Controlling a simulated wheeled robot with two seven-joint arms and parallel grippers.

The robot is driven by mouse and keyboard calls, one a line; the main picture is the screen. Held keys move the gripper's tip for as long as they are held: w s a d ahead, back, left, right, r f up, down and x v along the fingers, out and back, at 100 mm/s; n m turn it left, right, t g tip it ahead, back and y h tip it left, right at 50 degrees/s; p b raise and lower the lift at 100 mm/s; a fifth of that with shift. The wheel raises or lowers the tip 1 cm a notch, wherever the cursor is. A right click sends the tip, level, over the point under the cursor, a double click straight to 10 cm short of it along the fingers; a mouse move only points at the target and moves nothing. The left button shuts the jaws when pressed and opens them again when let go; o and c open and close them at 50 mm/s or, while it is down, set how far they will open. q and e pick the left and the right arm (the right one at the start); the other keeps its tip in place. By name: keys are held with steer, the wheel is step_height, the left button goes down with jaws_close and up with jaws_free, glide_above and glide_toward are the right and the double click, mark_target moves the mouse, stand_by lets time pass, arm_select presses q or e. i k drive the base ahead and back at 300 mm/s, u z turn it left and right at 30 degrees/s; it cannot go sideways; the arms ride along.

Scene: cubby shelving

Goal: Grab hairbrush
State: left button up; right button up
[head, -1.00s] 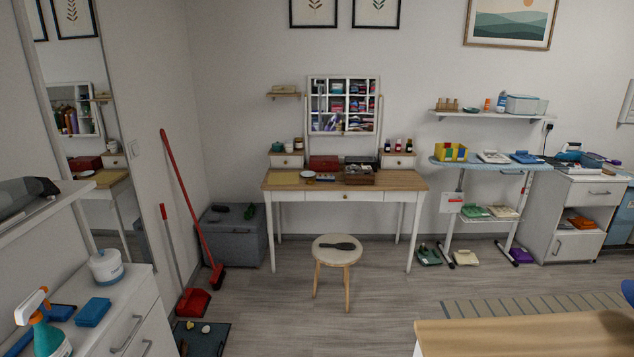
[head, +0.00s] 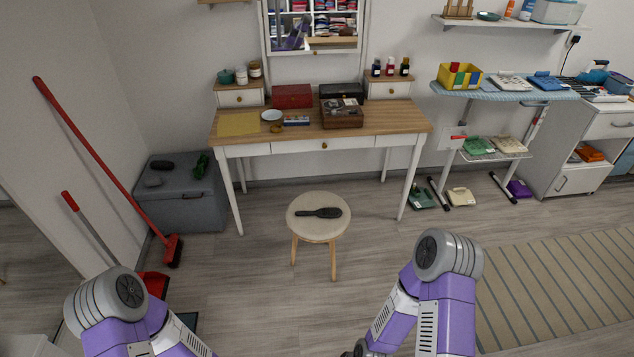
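A black hairbrush (head: 318,212) lies flat on the round cream seat of a wooden stool (head: 318,231) in front of the vanity table.
The vanity table (head: 372,128) stands behind the stool, with boxes and bottles on it. A grey chest (head: 185,200), a red broom (head: 172,250) and a dustpan (head: 154,283) are on the left. The floor around the stool is clear. A striped rug (head: 555,285) lies on the right.

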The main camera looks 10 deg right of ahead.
mark_target(325, 212)
steer(key=i, duration=1.25)
steer(key=z, duration=2.1)
steer(key=i, duration=1.35)
steer(key=u, duration=3.65)
